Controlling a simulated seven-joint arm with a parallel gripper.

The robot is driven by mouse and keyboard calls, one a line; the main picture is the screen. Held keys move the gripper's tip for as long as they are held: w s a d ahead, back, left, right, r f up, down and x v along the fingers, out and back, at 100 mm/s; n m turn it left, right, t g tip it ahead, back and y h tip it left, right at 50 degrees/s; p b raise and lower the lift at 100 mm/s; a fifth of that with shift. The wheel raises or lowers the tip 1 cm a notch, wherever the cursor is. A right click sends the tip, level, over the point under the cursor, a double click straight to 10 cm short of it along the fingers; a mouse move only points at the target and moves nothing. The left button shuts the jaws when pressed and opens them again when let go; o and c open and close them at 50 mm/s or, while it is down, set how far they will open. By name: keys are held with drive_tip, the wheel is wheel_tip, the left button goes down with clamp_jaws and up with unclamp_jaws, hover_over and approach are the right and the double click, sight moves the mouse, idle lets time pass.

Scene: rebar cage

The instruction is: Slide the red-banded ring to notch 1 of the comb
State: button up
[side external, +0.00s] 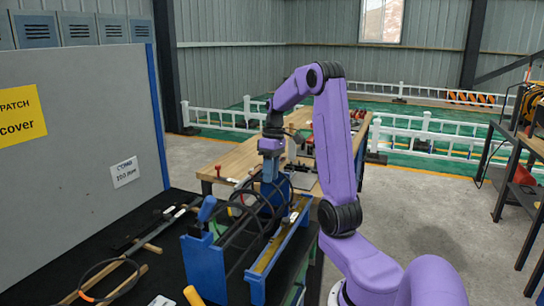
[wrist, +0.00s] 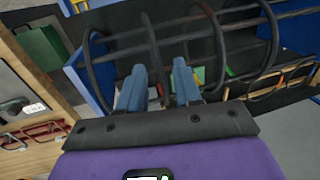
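My gripper (side external: 270,178) points down over the rear part of the blue cage stand (side external: 206,268). In the wrist view its two blue fingers (wrist: 160,72) are apart, with a gap between them. Dark rings stand around long dark bars in the stand; one ring (wrist: 219,35) shows right of the fingers and another (wrist: 88,60) left of them. A small reddish patch shows between the fingers; I cannot tell whether it is the red band. A long yellowish rail (side external: 272,246) runs along the stand's right side; comb notches and their numbers are too small to read.
A loose ring with an orange band (side external: 88,298) lies on the black bench at lower left, near wooden-handled tools. A grey panel (side external: 75,140) stands behind on the left. A wooden table (side external: 225,165) with other items stands beyond the stand.

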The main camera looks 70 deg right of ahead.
drive_tip(key=d+r, duration=0.3)
drive_tip(key=r, duration=1.3)
drive_tip(key=shift+d+r, duration=0.2)
drive_tip(key=shift+r, duration=0.2)
drive_tip(key=w+a+n+t+h, duration=0.25)
drive_tip(key=w+a, duration=0.25)
drive_tip(key=a, duration=0.8)
drive_tip(key=w+a+n+t+h, duration=0.1)
drive_tip(key=w+a+n, duration=0.35)
drive_tip(key=a, duration=0.85)
drive_tip(key=s+a+f+n+t+y, duration=0.1)
drive_tip(key=s+a+n+t+y, duration=0.1)
drive_tip(key=a, duration=0.7)
drive_tip(key=s+a+f+n+g, duration=0.2)
drive_tip(key=s+a+f, duration=0.4)
drive_tip(key=s+f, duration=0.45)
drive_tip(key=s+d+f+g, duration=0.1)
drive_tip(key=s+d+f, duration=0.1)
drive_tip(key=s+f, duration=0.2)
drive_tip(key=s+d+f+n+g, duration=0.1)
drive_tip(key=s+f, duration=0.3)
drive_tip(key=s, duration=0.7)
drive_tip(key=shift+d+n+g, duration=0.3)
drive_tip(key=shift+d+g, duration=0.3)
drive_tip(key=shift+g, duration=0.05)
